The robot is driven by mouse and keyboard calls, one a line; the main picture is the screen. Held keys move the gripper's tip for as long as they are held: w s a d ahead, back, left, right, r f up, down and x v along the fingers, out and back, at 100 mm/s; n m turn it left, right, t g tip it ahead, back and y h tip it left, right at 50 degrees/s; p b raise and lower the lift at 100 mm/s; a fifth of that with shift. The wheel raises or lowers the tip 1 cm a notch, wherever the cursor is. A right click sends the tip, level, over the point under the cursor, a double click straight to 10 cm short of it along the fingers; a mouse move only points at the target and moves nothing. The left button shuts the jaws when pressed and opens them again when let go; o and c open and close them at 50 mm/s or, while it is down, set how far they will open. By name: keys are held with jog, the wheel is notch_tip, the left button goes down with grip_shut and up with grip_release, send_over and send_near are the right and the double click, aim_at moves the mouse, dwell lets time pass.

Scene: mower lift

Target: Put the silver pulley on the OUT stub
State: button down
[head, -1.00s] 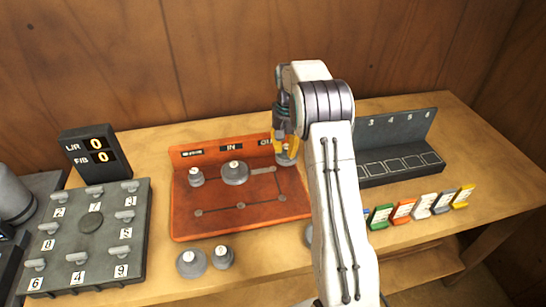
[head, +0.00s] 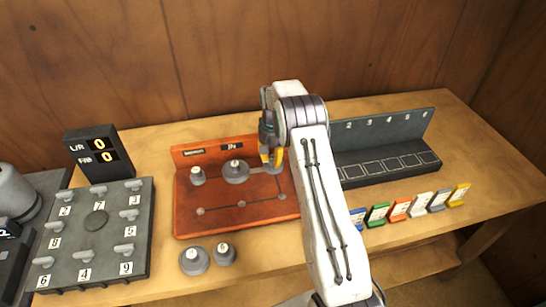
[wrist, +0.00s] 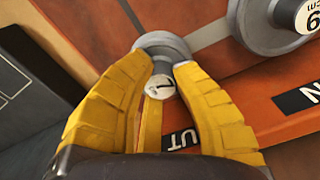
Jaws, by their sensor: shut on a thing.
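My gripper (head: 271,160) is over the back right of the orange-red board (head: 240,222). In the wrist view its yellow fingers (wrist: 163,70) are shut on the hub of a silver pulley (wrist: 150,42), whose pale cap carries a mark. The pulley's disc shows beyond the fingertips. The OUT label (wrist: 181,139) is partly covered by a finger, right beside the pulley. The OUT stub is hidden under the pulley and fingers. I cannot tell whether the pulley is seated on it or held above it.
A large grey pulley (head: 236,172) stands below the IN label (head: 232,146), with a smaller one (head: 197,176) to its left. Two loose pulleys (head: 194,260) (head: 224,254) lie in front of the board. A dark slotted rack (head: 390,165) and coloured tags (head: 400,210) are to the right.

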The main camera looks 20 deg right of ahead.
aim_at(273, 157)
jog(key=shift+f, duration=0.15)
jog(key=c, duration=1.2)
grip_release()
jog(key=shift+o, duration=0.2)
notch_tip(273, 157, up, 12)
jog(key=b, duration=0.2)
jog(key=s+a+r+n+t, duration=0.1)
jog(key=s+a+r, duration=0.3)
jog(key=s+r, duration=0.45)
jog(key=s+a+r+n+t, duration=0.1)
jog(key=s+a+r+n, duration=0.15)
jog(key=s, duration=0.65)
jog(key=s+a+r+n+t, duration=0.1)
jog(key=s+a+r, duration=0.3)
jog(key=s, duration=0.5)
jog(key=s+a+f+t, duration=0.1)
jog(key=s+f, duration=0.4)
jog(key=s, duration=0.4)
jog(key=shift+s+a+n, duration=0.3)
jog(key=shift+s+n, duration=0.05)
